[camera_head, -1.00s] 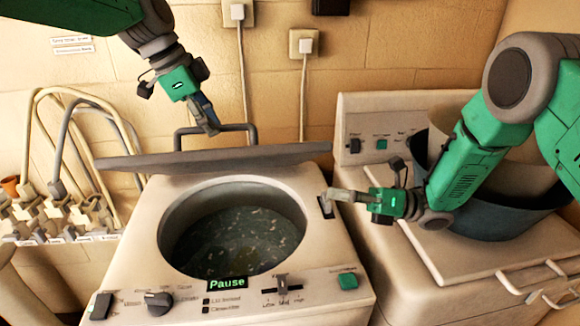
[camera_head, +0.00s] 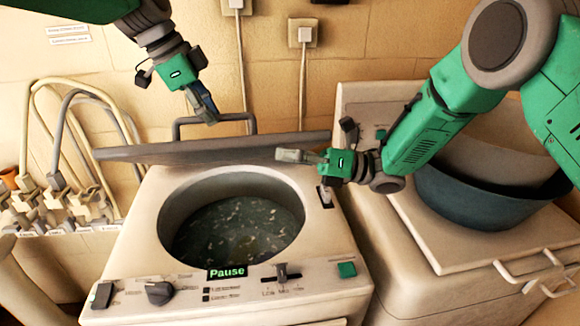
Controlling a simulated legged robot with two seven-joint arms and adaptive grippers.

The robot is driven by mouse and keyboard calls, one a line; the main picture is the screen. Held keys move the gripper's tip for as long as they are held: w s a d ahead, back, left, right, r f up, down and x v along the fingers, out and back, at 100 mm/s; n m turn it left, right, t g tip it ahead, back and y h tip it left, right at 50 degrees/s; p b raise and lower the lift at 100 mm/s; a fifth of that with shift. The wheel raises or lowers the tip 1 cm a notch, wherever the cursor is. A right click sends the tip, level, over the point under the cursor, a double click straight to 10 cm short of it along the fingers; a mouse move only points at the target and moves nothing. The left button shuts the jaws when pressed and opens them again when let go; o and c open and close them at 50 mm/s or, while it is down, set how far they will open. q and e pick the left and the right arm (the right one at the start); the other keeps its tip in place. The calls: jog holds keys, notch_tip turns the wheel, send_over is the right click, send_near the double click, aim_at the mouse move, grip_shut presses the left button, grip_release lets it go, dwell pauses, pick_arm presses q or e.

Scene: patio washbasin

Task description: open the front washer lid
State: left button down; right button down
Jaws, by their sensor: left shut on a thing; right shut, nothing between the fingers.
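The front washer (camera_head: 130,235) stands at the lower middle, with a round drum opening (camera_head: 235,228) showing water and pale flecks. Its grey lid (camera_head: 190,153) is raised, seen nearly edge-on behind the opening, with a dark handle (camera_head: 250,121) standing up from it. My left gripper (camera_head: 207,115) is shut on the lid's handle at its upper left side. My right gripper (camera_head: 283,155) is shut and empty, by the right part of the lid, above the back right of the drum opening. Whether it touches the lid I cannot tell.
A panel on the washer's front shows "Pause" (camera_head: 227,272), a knob (camera_head: 159,292) and a green button (camera_head: 347,269). A second machine (camera_head: 400,245) at right bears a blue tub (camera_head: 480,205). Hoses and taps (camera_head: 75,200) are at left. Wall plugs (camera_head: 304,35) hang behind.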

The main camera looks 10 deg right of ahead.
aim_at(284, 146)
pick_arm(q)
jog(key=shift+w+a+f, duration=0.15)
jog(key=shift+f, duration=0.1)
jog(key=shift+f, duration=0.1)
pick_arm(e)
jog(key=shift+w+d+r, duration=0.1)
jog(key=shift+w+r, duration=0.75)
jog(key=shift+r, duration=0.3)
pick_arm(q)
jog(key=shift+d+f, duration=0.1)
jog(key=shift+d, duration=0.1)
pick_arm(e)
jog(key=shift+w+r, duration=0.1)
jog(key=shift+w, duration=0.05)
pick_arm(q)
jog(key=c, duration=1.8)
grip_release()
jog(key=shift+o, duration=1.3)
pick_arm(e)
jog(key=shift+w, duration=0.1)
pick_arm(q)
jog(key=shift+w, duration=0.2)
pick_arm(e)
jog(key=shift+w, duration=0.15)
jog(key=shift+f, duration=0.2)
pick_arm(q)
jog(key=shift+w, duration=0.1)
pick_arm(e)
jog(key=shift+f, duration=0.1)
